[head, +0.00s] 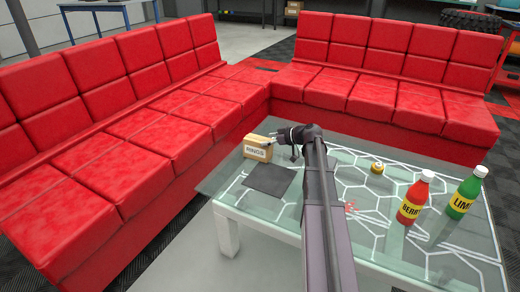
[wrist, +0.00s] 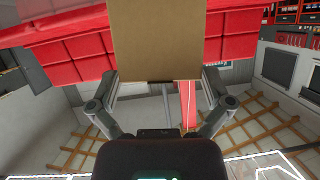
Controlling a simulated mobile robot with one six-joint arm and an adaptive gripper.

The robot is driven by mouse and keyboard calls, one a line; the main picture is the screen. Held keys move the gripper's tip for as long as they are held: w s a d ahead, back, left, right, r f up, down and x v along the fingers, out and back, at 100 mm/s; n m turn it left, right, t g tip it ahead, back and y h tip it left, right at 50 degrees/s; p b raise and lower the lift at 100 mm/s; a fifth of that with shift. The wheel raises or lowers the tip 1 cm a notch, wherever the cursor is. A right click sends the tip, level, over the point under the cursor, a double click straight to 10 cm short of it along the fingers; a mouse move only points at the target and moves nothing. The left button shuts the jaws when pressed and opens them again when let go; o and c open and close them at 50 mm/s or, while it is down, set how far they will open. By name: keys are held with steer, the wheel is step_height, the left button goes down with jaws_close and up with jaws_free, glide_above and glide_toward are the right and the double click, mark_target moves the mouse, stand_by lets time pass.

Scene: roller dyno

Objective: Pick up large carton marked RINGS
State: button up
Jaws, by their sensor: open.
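The large carton marked RINGS (head: 258,148) is a tan box standing upright near the far left edge of the glass table (head: 237,212). In the wrist view the carton (wrist: 158,40) fills the top middle as a plain brown face. My gripper (head: 276,140) is at the carton's upper right side in the head view. In the wrist view my gripper (wrist: 160,78) is open, with one finger on each side of the carton's lower part. I cannot tell whether the fingers touch it.
A dark square mat (head: 269,180) lies in front of the carton. Red sofas (head: 150,110) border the table's left and back.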

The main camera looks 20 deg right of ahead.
mark_target(263, 140)
steer(key=shift+b+x, duration=0.5)
steer(key=shift+x, duration=1.2)
steer(key=shift+c, duration=0.2)
steer(key=c, duration=1.1)
